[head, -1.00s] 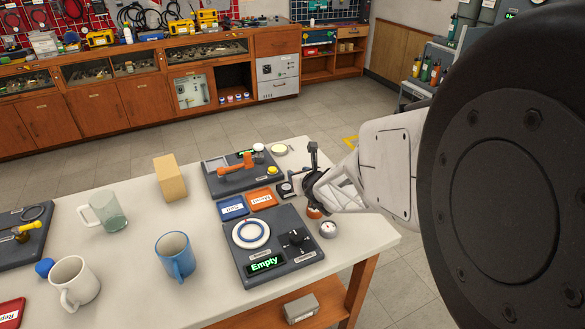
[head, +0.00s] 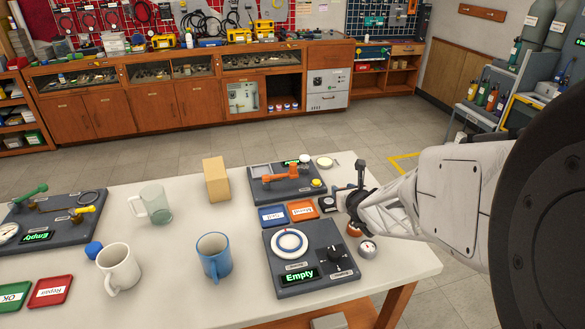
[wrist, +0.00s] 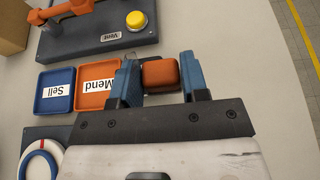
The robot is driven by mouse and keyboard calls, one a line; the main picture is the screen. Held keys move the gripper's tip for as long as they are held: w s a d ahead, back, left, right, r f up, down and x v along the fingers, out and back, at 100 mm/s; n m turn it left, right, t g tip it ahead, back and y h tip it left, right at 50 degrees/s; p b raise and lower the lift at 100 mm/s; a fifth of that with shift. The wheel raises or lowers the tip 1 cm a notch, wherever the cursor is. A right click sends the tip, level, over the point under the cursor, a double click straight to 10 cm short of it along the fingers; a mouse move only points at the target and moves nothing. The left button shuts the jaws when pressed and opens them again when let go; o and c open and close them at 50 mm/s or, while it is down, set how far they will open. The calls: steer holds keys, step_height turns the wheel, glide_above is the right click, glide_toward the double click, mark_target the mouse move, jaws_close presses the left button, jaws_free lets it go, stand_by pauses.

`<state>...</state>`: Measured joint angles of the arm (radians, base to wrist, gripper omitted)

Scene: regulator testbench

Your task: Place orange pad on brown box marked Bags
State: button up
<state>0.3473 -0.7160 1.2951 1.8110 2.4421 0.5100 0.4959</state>
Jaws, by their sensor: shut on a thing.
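My gripper (wrist: 160,78) is shut on a small orange pad (wrist: 160,72), which sits between its two blue fingers. In the head view my gripper (head: 356,207) is low over the right part of the table, and the orange pad (head: 353,230) shows just below it. I cannot tell if the pad touches the table. A plain brown box (head: 216,180) stands upright at the back middle of the table. No Bags label is visible on the side I see. A corner of a brown box (wrist: 12,28) shows in the wrist view.
Blue Sell tray (head: 272,216) and orange Mend tray (head: 302,211) lie left of my gripper. A dark testbench plate (head: 290,288) with an Empty display is in front, another (head: 265,194) behind. A blue mug (head: 214,258), white mug (head: 119,268) and glass mug (head: 155,205) stand further left.

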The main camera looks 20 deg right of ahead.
steer(key=shift+a, duration=0.1)
steer(key=w+a+r+n+g+y, duration=0.1)
steer(key=a+r+n+g+y, duration=0.2)
steer(key=a, duration=0.7)
steer(key=w+a+r+n+g+y, duration=0.2)
steer(key=a+n+y, duration=0.3)
steer(key=a, duration=0.6)
steer(key=w+a+r+n+g+y, duration=0.2)
steer(key=a+r+n+g+y, duration=0.1)
steer(key=a, duration=0.8)
steer(key=r+n+y, duration=0.1)
steer(key=n, duration=0.1)
steer(key=shift+r+n+g, duration=0.3)
steer(key=shift+r, duration=0.1)
glide_above(217, 169)
steer(key=shift+s+f, duration=0.1)
steer(key=shift+f, duration=0.6)
steer(key=shift+y, duration=0.3)
